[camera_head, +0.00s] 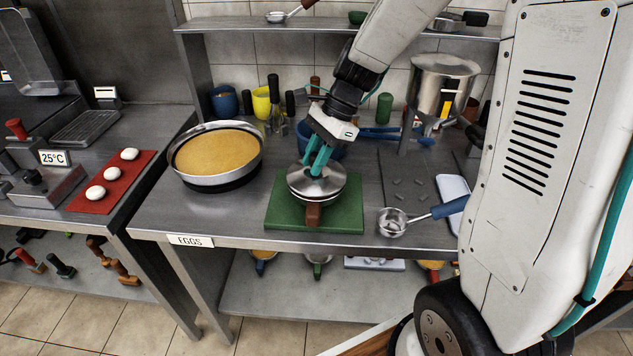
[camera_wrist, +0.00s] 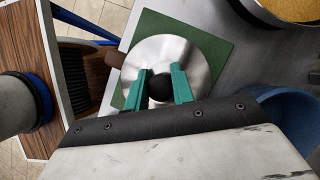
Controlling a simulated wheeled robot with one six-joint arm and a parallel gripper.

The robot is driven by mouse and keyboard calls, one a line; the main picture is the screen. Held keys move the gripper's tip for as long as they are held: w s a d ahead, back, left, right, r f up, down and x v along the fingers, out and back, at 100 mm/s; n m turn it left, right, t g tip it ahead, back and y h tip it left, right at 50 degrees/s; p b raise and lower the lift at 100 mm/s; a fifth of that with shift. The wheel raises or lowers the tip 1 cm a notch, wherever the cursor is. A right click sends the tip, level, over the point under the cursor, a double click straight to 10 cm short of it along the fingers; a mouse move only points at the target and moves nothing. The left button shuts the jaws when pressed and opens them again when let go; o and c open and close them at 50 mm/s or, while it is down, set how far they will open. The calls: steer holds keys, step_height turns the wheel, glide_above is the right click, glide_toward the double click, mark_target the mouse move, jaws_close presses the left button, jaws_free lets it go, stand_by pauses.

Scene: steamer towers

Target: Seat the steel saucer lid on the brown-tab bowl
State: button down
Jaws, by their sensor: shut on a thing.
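The steel saucer lid (camera_head: 316,183) is a shiny disc with a dark round knob, over the green mat on the steel table. My gripper (camera_head: 316,167), with teal fingers, is shut on the lid's knob from above. In the wrist view the black knob (camera_wrist: 160,87) sits between the two teal fingers, and the lid (camera_wrist: 170,58) spreads out around it. The bowl's body is mostly hidden under the lid. I cannot tell whether the lid touches its rim.
The green mat (camera_head: 284,213) lies under the bowl. A wide pan of yellow filling (camera_head: 217,154) stands to the left. A steel ladle with a blue handle (camera_head: 393,222) lies to the right. A blue bowl (camera_head: 321,146) and several utensils stand behind.

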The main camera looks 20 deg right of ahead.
mark_target(329, 166)
steer(key=shift+f, duration=0.5)
stand_by(0.3)
steer(key=c, duration=1.1)
jaws_free()
steer(key=shift+v, duration=3.9)
steer(key=shift+v, duration=2.3)
